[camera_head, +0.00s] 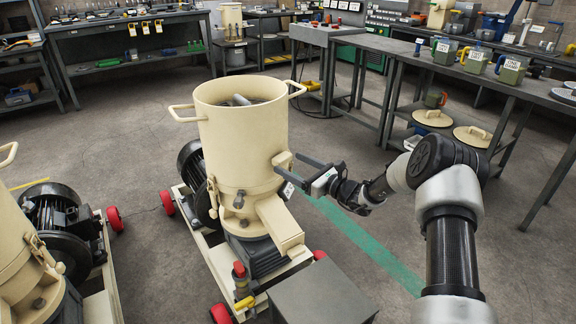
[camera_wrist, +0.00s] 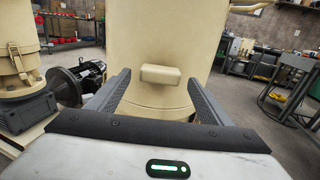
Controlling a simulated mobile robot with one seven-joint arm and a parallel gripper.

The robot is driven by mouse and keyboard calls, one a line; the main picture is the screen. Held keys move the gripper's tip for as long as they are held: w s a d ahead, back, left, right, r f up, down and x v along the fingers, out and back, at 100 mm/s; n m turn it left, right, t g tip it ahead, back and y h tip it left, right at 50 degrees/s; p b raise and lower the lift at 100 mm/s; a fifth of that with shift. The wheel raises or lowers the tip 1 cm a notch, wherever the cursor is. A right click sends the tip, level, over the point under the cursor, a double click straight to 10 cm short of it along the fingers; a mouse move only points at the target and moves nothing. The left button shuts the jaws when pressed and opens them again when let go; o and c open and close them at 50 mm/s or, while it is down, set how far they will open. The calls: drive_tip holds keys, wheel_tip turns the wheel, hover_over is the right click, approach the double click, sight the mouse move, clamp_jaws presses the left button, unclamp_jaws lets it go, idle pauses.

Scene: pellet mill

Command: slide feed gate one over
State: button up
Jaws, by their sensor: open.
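A cream pellet mill (camera_head: 243,130) with an open round hopper stands in the middle of the head view. A small cream block, which looks like the feed gate's handle (camera_wrist: 160,74), sticks out of its drum wall. In the head view this handle (camera_head: 282,158) is on the drum's right side. My gripper (camera_head: 288,163) reaches in from the right, open, its fingertips close to the handle. In the wrist view the handle sits between the two fingers of my gripper (camera_wrist: 159,78), with gaps on both sides. A small white label below the handle is too small to read.
A second cream mill (camera_head: 22,255) stands at the left edge. A grey box (camera_head: 322,295) is in front of the mill, below my arm. A bench (camera_head: 530,85) with labelled containers runs along the right. Floor with a green stripe (camera_head: 365,240) is clear.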

drive_tip(key=shift+x, duration=1.2)
drive_tip(key=c, duration=1.5)
drive_tip(key=shift+v, duration=1.05)
drive_tip(key=o, duration=1.5)
drive_tip(key=p+v, duration=0.3)
drive_tip(key=v, duration=1.4)
drive_tip(key=shift+s+d, duration=0.15)
